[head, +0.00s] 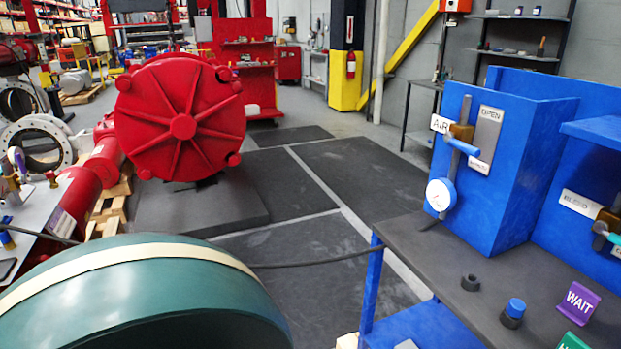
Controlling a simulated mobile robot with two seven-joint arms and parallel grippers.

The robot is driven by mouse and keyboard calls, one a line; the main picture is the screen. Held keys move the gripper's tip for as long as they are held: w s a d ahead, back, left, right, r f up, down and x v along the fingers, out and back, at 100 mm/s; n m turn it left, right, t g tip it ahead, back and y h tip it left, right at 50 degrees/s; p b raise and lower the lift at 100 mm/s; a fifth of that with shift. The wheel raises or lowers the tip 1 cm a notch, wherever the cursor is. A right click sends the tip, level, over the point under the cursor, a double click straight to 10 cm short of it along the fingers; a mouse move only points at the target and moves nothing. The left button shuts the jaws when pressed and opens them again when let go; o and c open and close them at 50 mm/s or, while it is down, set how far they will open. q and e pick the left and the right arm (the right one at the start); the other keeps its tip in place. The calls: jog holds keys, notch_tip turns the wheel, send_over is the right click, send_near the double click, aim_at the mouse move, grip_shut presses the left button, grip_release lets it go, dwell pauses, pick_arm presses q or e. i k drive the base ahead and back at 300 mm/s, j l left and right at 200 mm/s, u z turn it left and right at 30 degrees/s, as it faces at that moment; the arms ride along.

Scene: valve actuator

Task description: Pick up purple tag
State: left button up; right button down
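The purple tag (579,301) reads "WAIT" in white letters. It stands tilted on the dark top of the blue workbench (455,262), near the lower right of the head view. A green tag (572,341) sits just in front of it, cut off by the bottom edge. Neither my left nor my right gripper shows in the head view.
Left of the purple tag are a blue-capped black fitting (513,313) and a black nut (470,283). A blue panel box (500,160) with gauge (440,194) and lever stands behind. A large teal cylinder (140,295) fills the lower left; a hose crosses to the bench.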

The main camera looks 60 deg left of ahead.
aim_at(580, 304)
jog(key=i+j, duration=0.15)
jog(key=j, duration=0.15)
jog(key=i+j, duration=0.2)
jog(key=i+j+u, duration=0.15)
jog(key=j+u, duration=0.15)
jog(key=u, duration=0.15)
jog(key=i+j+u, duration=0.2)
jog(key=u, duration=3)
jog(key=z, duration=3.5)
